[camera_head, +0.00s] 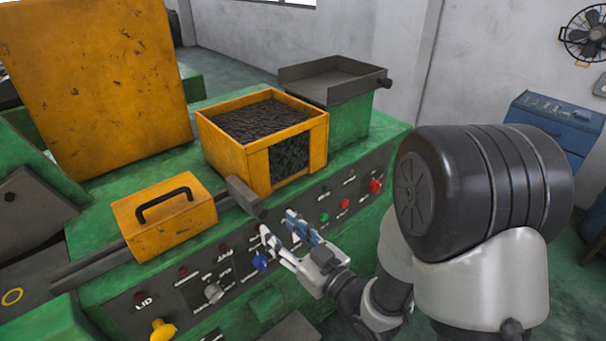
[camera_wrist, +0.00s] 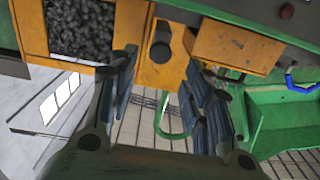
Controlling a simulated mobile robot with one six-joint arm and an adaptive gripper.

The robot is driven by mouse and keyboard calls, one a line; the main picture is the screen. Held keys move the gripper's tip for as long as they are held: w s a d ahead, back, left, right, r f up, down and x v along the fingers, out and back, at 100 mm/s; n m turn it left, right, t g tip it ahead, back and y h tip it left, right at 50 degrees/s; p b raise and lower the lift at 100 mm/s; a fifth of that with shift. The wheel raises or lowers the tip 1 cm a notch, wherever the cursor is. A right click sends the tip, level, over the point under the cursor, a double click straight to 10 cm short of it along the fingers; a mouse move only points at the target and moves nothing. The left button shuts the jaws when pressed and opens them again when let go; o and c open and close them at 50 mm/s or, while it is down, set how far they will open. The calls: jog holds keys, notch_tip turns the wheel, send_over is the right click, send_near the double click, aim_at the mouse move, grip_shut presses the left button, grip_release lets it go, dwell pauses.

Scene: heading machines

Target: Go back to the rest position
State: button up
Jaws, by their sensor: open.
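My gripper (camera_head: 278,236) is in front of the green machine's control panel (camera_head: 340,198) in the head view, near the blue knob (camera_head: 260,261). Its fingers are apart with nothing between them. In the wrist view my gripper (camera_wrist: 165,95) also shows spread fingers, with yellow and green machine parts beyond them. Whether a fingertip touches the panel cannot be told. My arm comes in from the right of the head view.
A yellow bin (camera_head: 228,151) of dark pieces, a yellow lid with a black handle (camera_head: 166,216) and a grey tray (camera_head: 330,82) sit on the machine. A red button (camera_head: 375,186) and a yellow knob (camera_head: 162,330) stick out. A blue cabinet (camera_head: 556,122) stands at right.

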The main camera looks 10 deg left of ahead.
jog(key=shift+w, duration=0.1)
jog(key=w+d+r+m+h+b, duration=0.15)
jog(key=d+m+h, duration=0.35)
jog(key=d+h, duration=0.95)
jog(key=s+d+m+g+b, duration=0.1)
jog(key=s+d, duration=0.4)
jog(key=s, duration=0.7)
jog(key=s+d+m+g+b, duration=0.1)
jog(key=s+d+m+g, duration=0.3)
jog(key=s, duration=0.7)
jog(key=shift+s+d+r+g+y+b, duration=0.25)
jog(key=shift+s+d+g+y+b, duration=0.15)
jog(key=shift+d+g, duration=0.55)
